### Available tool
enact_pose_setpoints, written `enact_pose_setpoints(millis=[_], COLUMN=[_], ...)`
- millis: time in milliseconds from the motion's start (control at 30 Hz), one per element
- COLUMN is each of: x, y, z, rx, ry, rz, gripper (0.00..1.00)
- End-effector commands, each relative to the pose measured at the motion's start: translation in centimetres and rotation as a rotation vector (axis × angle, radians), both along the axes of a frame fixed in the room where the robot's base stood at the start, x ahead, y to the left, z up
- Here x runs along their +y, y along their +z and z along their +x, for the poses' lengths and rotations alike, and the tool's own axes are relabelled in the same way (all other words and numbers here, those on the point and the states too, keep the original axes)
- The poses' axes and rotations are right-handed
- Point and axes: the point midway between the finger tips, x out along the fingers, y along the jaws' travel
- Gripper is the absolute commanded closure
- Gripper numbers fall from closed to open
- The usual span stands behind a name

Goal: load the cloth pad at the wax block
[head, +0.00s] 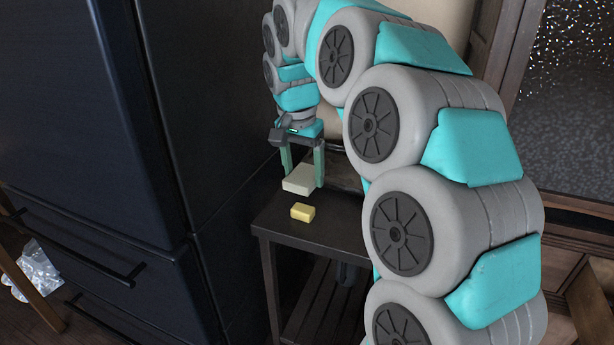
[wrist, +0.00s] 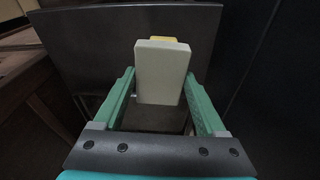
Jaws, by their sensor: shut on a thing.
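The cloth pad (head: 299,179) is a pale cream slab at the small dark table. My gripper (head: 303,180) points down with its green fingers shut on the pad's sides. In the wrist view, the pad (wrist: 162,72) stands out between the fingertips of my gripper (wrist: 160,80). The wax block (head: 303,212) is a small yellow block on the table top, just in front of the pad in the head view. In the wrist view only a strip of the wax block (wrist: 163,39) shows past the pad's far end. I cannot tell whether the pad touches the table.
The dark table (head: 325,237) has bare top around the wax block and a slatted shelf below. A tall dark fridge (head: 160,120) stands close on the left. A wooden-framed glass panel (head: 575,110) is at the right.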

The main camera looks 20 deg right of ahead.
Motion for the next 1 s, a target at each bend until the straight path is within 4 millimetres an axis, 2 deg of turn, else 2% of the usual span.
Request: enact_pose_setpoints(millis=[267,733,1000], x=[0.0,0.0,0.0], y=[-0.7,-5.0,-6.0], z=[0.1,0.1,0.2], rx=[0.002,0.003,0.001], ry=[-0.001,-0.001,-0.001], rz=[-0.001,0.001,-0.001], gripper=[0.71,0.71,0.71])
